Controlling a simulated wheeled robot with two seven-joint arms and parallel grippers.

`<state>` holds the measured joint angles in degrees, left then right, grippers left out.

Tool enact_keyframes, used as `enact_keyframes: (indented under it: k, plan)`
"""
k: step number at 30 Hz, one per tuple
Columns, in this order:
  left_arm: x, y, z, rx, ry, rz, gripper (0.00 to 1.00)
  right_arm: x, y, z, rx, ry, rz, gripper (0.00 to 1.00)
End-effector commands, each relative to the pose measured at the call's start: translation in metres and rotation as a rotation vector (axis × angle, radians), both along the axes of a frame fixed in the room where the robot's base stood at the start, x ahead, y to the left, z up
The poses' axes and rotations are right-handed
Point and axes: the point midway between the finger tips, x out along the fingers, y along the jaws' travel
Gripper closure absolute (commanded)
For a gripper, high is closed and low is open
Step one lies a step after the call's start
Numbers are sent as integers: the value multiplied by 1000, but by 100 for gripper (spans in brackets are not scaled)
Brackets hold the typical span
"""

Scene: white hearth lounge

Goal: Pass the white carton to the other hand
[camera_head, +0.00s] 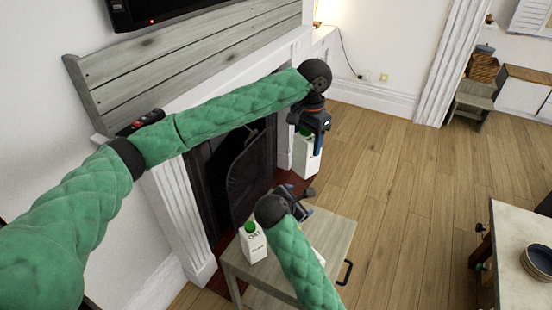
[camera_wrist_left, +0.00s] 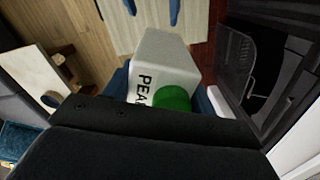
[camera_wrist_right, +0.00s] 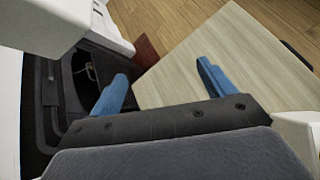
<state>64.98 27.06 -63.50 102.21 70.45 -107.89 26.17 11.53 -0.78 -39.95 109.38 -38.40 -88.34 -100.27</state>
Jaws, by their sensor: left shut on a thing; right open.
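The white carton (camera_head: 306,158) has a green cap and hangs upright below my left gripper (camera_head: 318,138). In the left wrist view the carton (camera_wrist_left: 166,58) shows black letters reading "PEA", its green cap (camera_wrist_left: 173,98) and the blue fingers on either side. My left gripper is shut on it near the capped end. My right gripper (camera_head: 300,194) is lower and nearer, above the small table, open and apart from the carton. In the right wrist view its blue fingers (camera_wrist_right: 162,78) are spread with nothing between them. A white block at that view's upper left appears to be the held carton (camera_wrist_right: 40,22).
A second white carton marked "OAT" (camera_head: 254,246) stands on the small wooden table (camera_head: 336,236). A white item beside my right forearm is mostly hidden. The fireplace (camera_head: 248,170) is close on the left. A counter with a dark bowl (camera_head: 540,262) is at right; open floor lies between.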

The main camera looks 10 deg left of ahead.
Motion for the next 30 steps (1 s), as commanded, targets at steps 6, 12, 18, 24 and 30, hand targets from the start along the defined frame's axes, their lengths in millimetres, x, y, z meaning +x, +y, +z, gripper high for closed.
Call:
enact_keyframes:
  k: [6, 12, 18, 24, 30]
  plan:
    - [0, 0, 1, -1, -1, 0, 83, -1, 37, 85, -246, -9, 7, 18]
    - [0, 0, 1, -1, -1, 0, 83, -11, 55, 145, -402, -5, -41, 18]
    - [0, 0, 1, -1, -1, 0, 83, -20, 63, 177, -472, 1, -74, 18]
    - [0, 0, 1, -1, -1, 0, 83, -17, 59, 178, -489, 5, -83, 18]
    - [0, 0, 1, -1, -1, 0, 83, 3, 43, 168, -488, 4, -83, 18]
